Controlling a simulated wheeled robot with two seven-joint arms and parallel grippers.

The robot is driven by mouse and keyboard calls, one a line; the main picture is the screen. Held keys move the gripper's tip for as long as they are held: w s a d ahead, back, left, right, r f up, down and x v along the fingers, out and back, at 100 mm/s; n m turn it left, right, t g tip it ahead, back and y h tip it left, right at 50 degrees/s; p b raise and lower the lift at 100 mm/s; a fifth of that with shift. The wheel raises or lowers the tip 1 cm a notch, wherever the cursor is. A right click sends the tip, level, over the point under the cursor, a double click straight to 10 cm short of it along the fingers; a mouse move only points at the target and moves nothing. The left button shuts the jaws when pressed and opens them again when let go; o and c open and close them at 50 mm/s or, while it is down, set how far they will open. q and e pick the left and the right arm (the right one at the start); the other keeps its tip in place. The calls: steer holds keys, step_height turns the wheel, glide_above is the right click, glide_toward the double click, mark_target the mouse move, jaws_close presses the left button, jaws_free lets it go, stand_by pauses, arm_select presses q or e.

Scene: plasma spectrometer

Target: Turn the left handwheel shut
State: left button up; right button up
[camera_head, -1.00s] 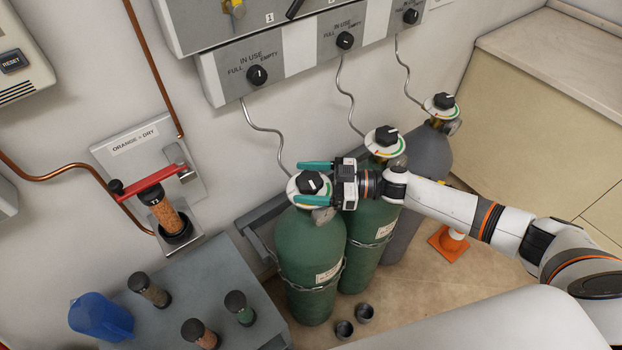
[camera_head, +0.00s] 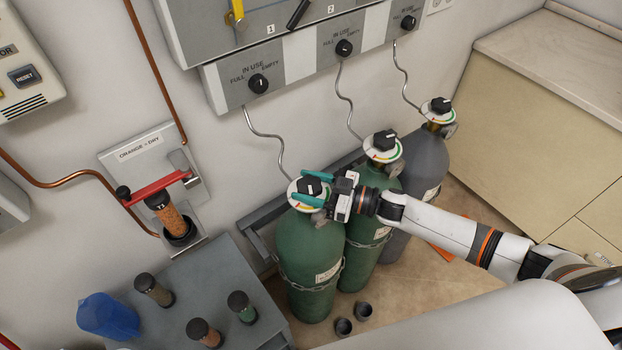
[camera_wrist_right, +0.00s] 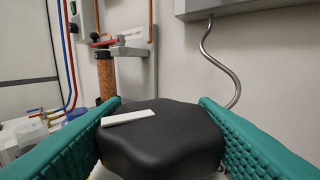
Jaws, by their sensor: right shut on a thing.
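The left handwheel (camera_head: 308,186) is a black lobed knob with a white mark, on top of the front green cylinder (camera_head: 310,255). My right gripper (camera_head: 310,188) reaches in from the right with its teal fingers on either side of this knob, shut on it. In the right wrist view, the black handwheel (camera_wrist_right: 160,142) fills the space between the two teal fingers, and its white mark points to the left. The underside of the knob is hidden there. My left gripper is not in view.
A second green cylinder with a black handwheel (camera_head: 385,140) stands close behind my right wrist. A grey cylinder (camera_head: 428,155) stands beyond it. A chain (camera_head: 310,287) runs around the front cylinder. A grey table (camera_head: 220,290) with jars and a blue jug (camera_head: 107,316) is at left.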

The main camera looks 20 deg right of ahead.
steer(key=m+t+h+p, duration=0.1)
steer(key=m+t+h, duration=0.1)
steer(key=shift+r+t, duration=0.15)
steer(key=shift+t, duration=0.15)
steer(key=m+t+h+p, duration=0.1)
steer(key=m+t+h, duration=0.1)
steer(key=m+h, duration=0.1)
steer(key=shift+t, duration=0.3)
steer(key=m+t+h, duration=0.1)
steer(key=m+h, duration=0.1)
steer(key=h, duration=0.1)
steer(key=shift+t+h, duration=0.4)
steer(key=shift+d+m+t+h, duration=0.1)
steer(key=shift+m+t+h, duration=0.3)
steer(key=shift+m+h, duration=0.9)
steer(key=shift+h, duration=0.5)
steer(key=o, duration=1)
steer(key=shift+w, duration=0.1)
